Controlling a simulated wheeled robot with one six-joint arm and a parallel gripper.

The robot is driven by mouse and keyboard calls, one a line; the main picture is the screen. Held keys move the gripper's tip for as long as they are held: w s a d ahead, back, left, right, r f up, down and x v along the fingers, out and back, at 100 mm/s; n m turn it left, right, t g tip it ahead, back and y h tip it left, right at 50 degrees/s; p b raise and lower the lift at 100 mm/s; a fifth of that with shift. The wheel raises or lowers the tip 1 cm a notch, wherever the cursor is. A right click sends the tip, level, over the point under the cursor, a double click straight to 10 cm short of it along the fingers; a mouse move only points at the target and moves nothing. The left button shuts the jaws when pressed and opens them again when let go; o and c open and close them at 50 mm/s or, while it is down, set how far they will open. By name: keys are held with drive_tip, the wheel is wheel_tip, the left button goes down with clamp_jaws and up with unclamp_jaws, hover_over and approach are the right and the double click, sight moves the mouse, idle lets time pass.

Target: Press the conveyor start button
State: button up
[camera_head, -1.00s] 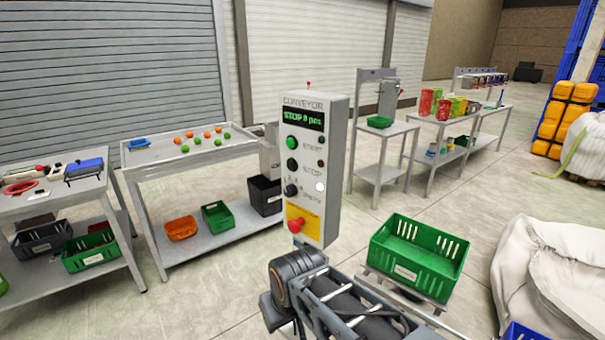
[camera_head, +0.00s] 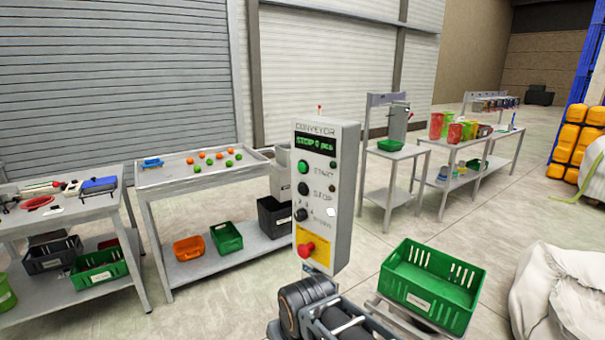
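The conveyor control box (camera_head: 342,195) stands upright in the middle of the view, with a display reading STOP 0 pcs. The green start button (camera_head: 303,167) is at the upper left of its face, beside the word START. A black stop button (camera_head: 301,190) is below it, then a black knob (camera_head: 301,214). A red emergency button (camera_head: 307,249) sits on a yellow plate at the bottom. My gripper does not show, and nothing is seen touching the buttons.
Dark rollers in a grey frame (camera_head: 320,312) lie below the box. A green crate (camera_head: 430,285) stands to their right, near a white bulk bag (camera_head: 560,290). A table with small balls (camera_head: 200,168) is to the left. Open floor lies behind the box.

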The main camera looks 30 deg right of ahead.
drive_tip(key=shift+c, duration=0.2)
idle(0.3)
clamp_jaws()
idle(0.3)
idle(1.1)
